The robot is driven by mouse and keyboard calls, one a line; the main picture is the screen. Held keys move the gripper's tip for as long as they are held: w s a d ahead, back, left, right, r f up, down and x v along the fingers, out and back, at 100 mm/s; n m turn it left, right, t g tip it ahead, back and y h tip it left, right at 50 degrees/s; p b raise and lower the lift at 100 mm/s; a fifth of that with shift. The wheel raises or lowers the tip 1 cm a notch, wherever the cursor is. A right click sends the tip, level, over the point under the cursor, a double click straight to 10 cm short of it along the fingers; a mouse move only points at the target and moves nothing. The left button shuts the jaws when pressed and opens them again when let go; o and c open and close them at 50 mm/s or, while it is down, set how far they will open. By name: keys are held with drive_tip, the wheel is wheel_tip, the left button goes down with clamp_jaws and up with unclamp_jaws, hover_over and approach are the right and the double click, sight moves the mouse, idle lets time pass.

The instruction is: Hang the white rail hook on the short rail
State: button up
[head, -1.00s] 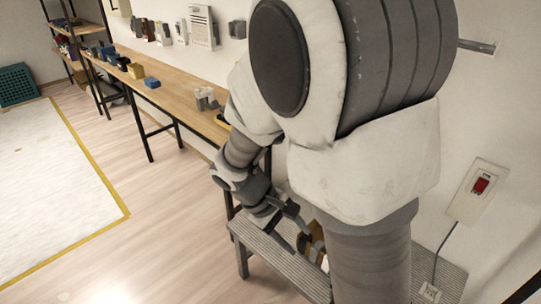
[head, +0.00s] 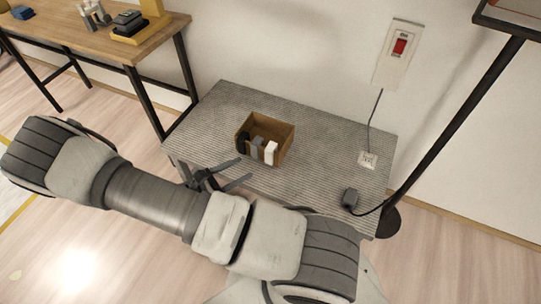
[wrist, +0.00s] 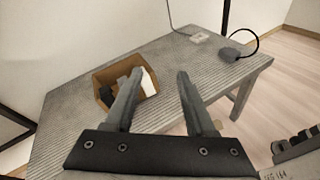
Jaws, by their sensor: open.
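A brown open box (head: 285,137) stands on the grey ribbed table. Inside it, the white rail hook (head: 271,153) stands upright at the right, next to a grey piece (head: 257,147) and a black piece (head: 243,142). My gripper (head: 236,177) is open and empty, low in front of the box on its near left side. In the wrist view, the box (wrist: 102,75) lies beyond my gripper (wrist: 160,74), and the white hook (wrist: 150,82) shows between the fingers, partly hidden by the left one. The short rail is in neither view now.
A black pole (head: 455,120) stands beyond. A red wall switch (head: 399,47) is above. A wooden bench (head: 110,45) is at left.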

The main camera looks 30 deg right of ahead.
sight(268, 152)
wheel_tip(268, 152, down, 12)
drive_tip(key=d+n+t+b, duration=0.3)
drive_tip(key=n+t, duration=0.4)
drive_tip(key=n, duration=0.1)
drive_tip(key=shift+h, duration=0.4)
drive_tip(key=x, duration=0.4)
drive_tip(key=b+x, duration=0.1)
drive_tip(key=x, duration=0.3)
drive_tip(key=w+b+x, duration=0.1)
drive_tip(key=x, duration=0.3)
drive_tip(key=shift+a, duration=0.3)
drive_tip(key=shift+b+x, duration=1.2)
drive_tip(key=shift+x, duration=1.5)
drive_tip(key=shift+s+f, duration=0.1)
clamp_jaws()
